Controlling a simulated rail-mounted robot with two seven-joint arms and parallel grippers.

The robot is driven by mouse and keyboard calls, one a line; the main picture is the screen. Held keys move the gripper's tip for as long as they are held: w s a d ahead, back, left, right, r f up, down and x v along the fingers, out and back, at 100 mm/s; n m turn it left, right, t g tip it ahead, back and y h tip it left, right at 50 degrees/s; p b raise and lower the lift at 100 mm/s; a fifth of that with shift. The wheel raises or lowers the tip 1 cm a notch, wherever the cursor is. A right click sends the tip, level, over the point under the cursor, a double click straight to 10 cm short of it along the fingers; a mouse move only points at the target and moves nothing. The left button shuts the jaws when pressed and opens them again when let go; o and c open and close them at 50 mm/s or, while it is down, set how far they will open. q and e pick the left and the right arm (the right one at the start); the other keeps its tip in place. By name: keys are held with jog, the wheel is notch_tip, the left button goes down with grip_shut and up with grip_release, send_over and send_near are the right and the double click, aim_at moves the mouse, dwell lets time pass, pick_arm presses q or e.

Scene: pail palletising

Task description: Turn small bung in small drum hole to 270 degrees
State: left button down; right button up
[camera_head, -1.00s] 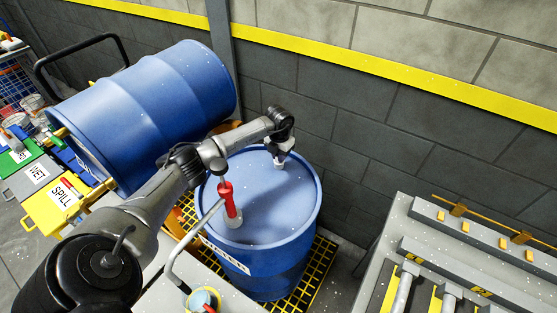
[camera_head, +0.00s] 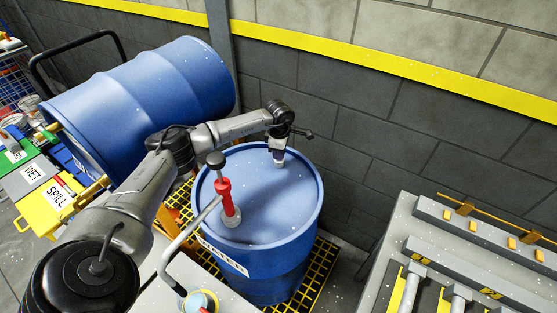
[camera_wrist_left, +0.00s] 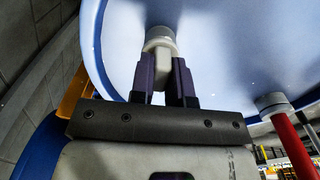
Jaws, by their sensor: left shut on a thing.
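The blue upright drum (camera_head: 275,200) stands in the middle of the head view; its lid also fills the top of the left wrist view (camera_wrist_left: 230,50). My left gripper (camera_head: 278,153) points down at the far side of the lid. In the left wrist view, its two dark fingers (camera_wrist_left: 162,75) are shut on the small bung (camera_wrist_left: 160,40), a pale grey round piece at the lid. The fingers partly cover the bung, and the small hole beneath it is hidden. I cannot read the bung's angle. My right gripper is not in view.
A red hand pump (camera_head: 227,197) stands on the lid's near left, with a bent spout. A second blue drum (camera_head: 150,100) lies on its side behind my left arm. A grey wall is close behind. A roller conveyor (camera_head: 470,260) stands at right.

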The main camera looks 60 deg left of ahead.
pick_arm(q)
jog(key=m, duration=0.3)
jog(key=shift+m, duration=0.3)
jog(key=c, duration=1)
grip_release()
jog(key=shift+r, duration=0.35)
notch_tip(320, 180, up, 13)
jog(key=shift+r+p, duration=0.1)
jog(key=shift+p, duration=0.35)
